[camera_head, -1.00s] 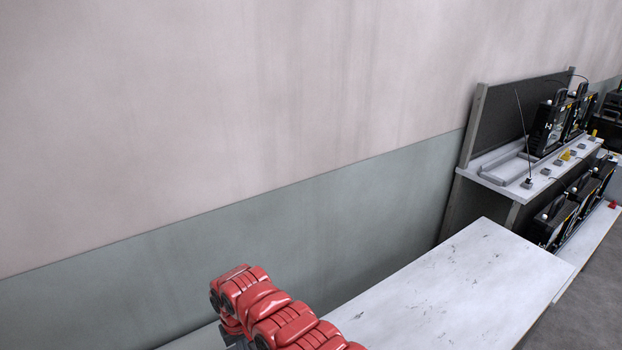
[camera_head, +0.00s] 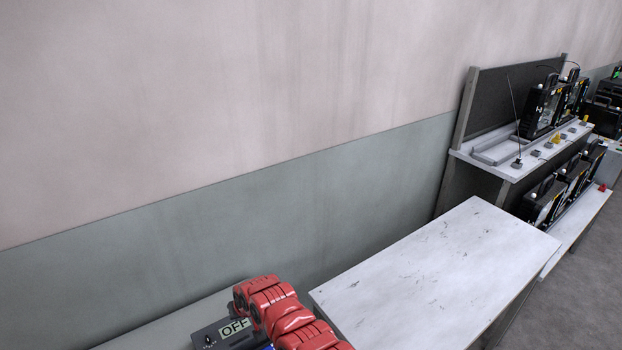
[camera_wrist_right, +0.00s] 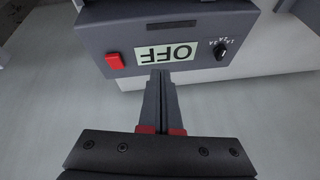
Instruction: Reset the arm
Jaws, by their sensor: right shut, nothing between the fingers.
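My right gripper (camera_wrist_right: 160,76) is in the right wrist view, its two dark fingers shut together with nothing between them. The fingertips are close to the front of a grey box (camera_wrist_right: 195,22), just below its display; I cannot tell whether they touch it. The display (camera_wrist_right: 165,53) reads OFF, upside down in this view. A red arm (camera_head: 283,316) of mine reaches up from the bottom of the head view and partly covers the box (camera_head: 214,340). My left gripper is not in view.
The box's front has a red button (camera_wrist_right: 115,61) and a black knob (camera_wrist_right: 221,50). A bare white table (camera_head: 440,270) stands right of the red arm. Beyond it is a bench (camera_head: 500,168) with several black floodlight housings (camera_head: 540,108). A wall (camera_head: 200,210) runs behind.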

